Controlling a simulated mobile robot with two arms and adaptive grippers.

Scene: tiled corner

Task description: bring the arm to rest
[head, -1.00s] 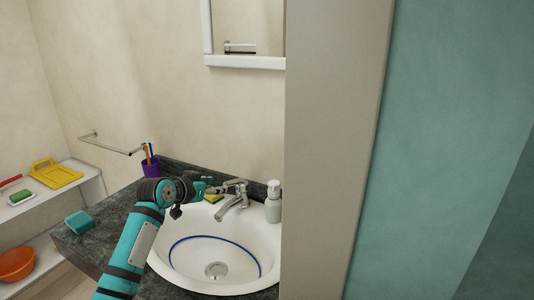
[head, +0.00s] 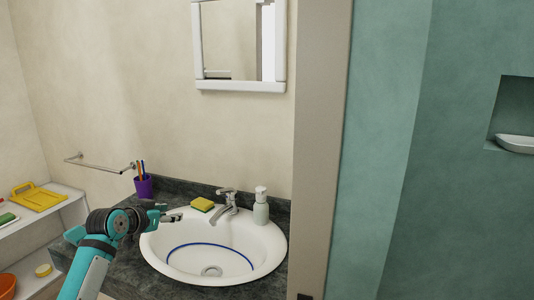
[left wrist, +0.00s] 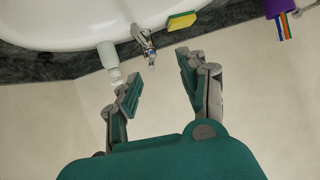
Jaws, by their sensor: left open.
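My left arm comes in from the lower left of the head view, over the dark counter (head: 130,275). My left gripper (head: 172,213) is open and empty, near the left rim of the white sink (head: 255,240). In the left wrist view the two fingers of my left gripper (left wrist: 160,75) stand apart with nothing between them. The yellow-green sponge (head: 202,204) lies behind the sink, to the right of the gripper and apart from it. My right gripper does not show.
The faucet (head: 223,205) and soap dispenser (head: 261,206) stand behind the sink. A purple cup with toothbrushes (head: 143,187) stands at the back left. A teal block (head: 74,235) is partly behind my arm. A towel bar (head: 97,163) juts from the wall.

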